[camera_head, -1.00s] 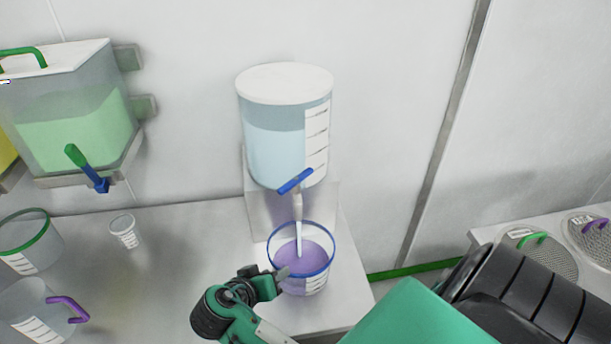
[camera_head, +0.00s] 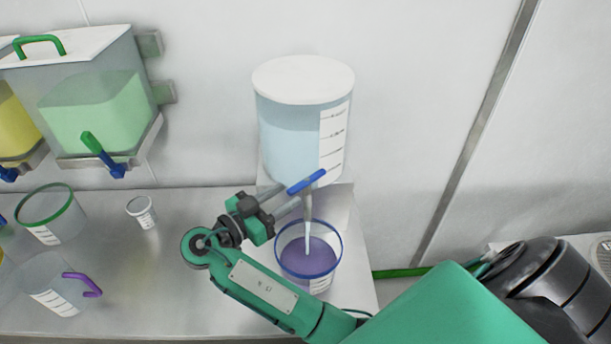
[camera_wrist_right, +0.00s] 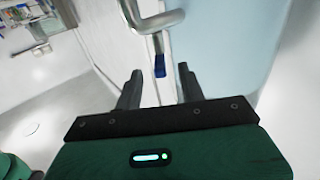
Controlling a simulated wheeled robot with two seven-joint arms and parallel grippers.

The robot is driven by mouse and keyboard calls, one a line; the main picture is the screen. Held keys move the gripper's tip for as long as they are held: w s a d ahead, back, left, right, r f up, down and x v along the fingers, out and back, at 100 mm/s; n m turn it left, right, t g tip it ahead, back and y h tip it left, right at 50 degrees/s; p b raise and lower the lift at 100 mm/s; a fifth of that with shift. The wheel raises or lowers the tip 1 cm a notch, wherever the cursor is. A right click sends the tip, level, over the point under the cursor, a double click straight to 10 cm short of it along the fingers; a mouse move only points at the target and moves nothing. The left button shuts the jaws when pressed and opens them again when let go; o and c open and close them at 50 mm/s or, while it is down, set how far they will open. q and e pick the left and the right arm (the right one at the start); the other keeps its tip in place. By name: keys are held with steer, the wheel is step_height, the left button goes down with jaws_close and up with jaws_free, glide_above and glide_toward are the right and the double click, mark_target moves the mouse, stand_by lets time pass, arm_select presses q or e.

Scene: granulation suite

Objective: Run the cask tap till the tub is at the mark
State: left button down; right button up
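The cask (camera_head: 290,140) has a white lid, light blue liquid and a printed scale. Its tap has a blue handle (camera_head: 307,181), tilted up to the right. A pale stream runs from the spout into the tub (camera_head: 283,262), a clear vessel with a blue rim, holding purple liquid. The tub's scale label (camera_head: 320,284) is too small to read. My right gripper (camera_head: 284,198) is open, its fingers just left of the tap handle. In the right wrist view a blue tap part (camera_wrist_right: 160,62) shows between the parted fingertips (camera_wrist_right: 158,82), not gripped. My left gripper is out of view.
A green-liquid tank (camera_head: 95,108) with its own tap hangs at the left, beside a yellow one (camera_head: 14,125). A small cup (camera_head: 142,213), a green-rimmed vessel (camera_head: 50,215) and a purple-handled jug (camera_head: 50,290) stand on the left bench. The wall is behind the cask.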

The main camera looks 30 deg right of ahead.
mark_target(305, 181)
steer(key=d, duration=0.2)
steer(key=d+p, duration=0.1)
steer(key=d, duration=0.1)
steer(key=d+p, duration=0.1)
steer(key=shift+w+d+r, duration=0.15)
steer(key=shift+w+d, duration=0.15)
steer(key=shift+d, duration=0.1)
steer(key=shift+w+d, duration=0.1)
steer(key=shift+d, duration=0.45)
steer(key=shift+f, duration=0.2)
jaws_close()
